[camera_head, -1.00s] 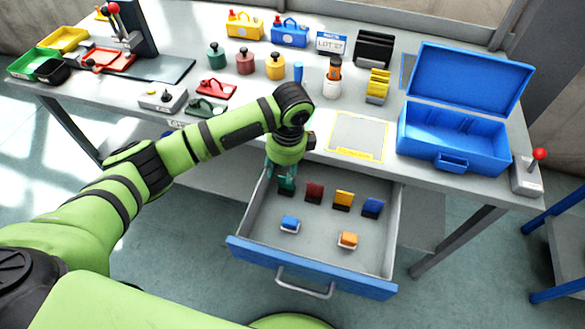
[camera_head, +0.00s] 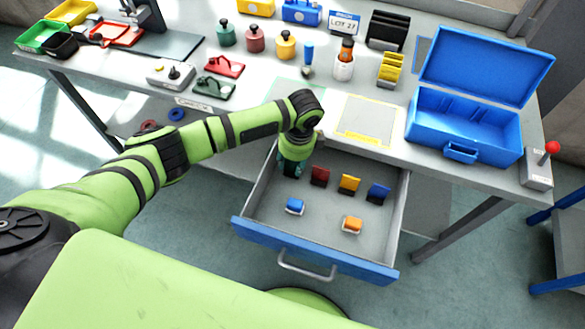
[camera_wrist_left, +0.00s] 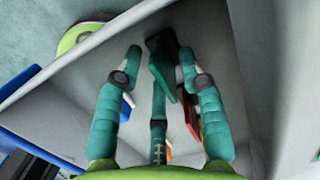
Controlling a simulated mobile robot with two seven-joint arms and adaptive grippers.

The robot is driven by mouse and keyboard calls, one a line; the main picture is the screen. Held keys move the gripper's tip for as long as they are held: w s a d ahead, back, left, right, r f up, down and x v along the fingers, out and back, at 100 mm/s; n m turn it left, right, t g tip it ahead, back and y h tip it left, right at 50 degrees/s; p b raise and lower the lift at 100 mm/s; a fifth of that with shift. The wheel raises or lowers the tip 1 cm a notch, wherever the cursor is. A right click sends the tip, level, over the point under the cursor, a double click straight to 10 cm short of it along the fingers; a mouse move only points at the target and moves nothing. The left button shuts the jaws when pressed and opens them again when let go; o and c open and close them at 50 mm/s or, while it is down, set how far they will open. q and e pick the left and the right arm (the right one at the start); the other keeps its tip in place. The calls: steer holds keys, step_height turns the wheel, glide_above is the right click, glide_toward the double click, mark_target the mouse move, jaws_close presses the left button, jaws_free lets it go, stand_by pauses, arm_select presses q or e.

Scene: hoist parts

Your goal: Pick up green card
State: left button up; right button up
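The open drawer (camera_head: 335,222) holds a row of small upright cards. My left gripper (camera_head: 292,168) reaches down into its back left corner, beside the red card (camera_head: 320,176). In the left wrist view my left gripper (camera_wrist_left: 161,53) is open, with its teal fingers on both sides of the green card (camera_wrist_left: 160,74). The card has a dark part at its far end. The right fingertip looks close to it; I cannot tell whether they touch. In the head view the gripper hides the green card. My right gripper is not in view.
A yellow card (camera_head: 348,184) and a blue card (camera_head: 377,193) continue the row. A small blue block (camera_head: 295,206) and an orange block (camera_head: 352,225) lie nearer the drawer front. The bench edge and drawer walls are close to my left arm. An open blue case (camera_head: 463,125) stands at right.

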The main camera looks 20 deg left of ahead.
arm_select(q)
jaws_close()
steer(key=shift+r, duration=0.15)
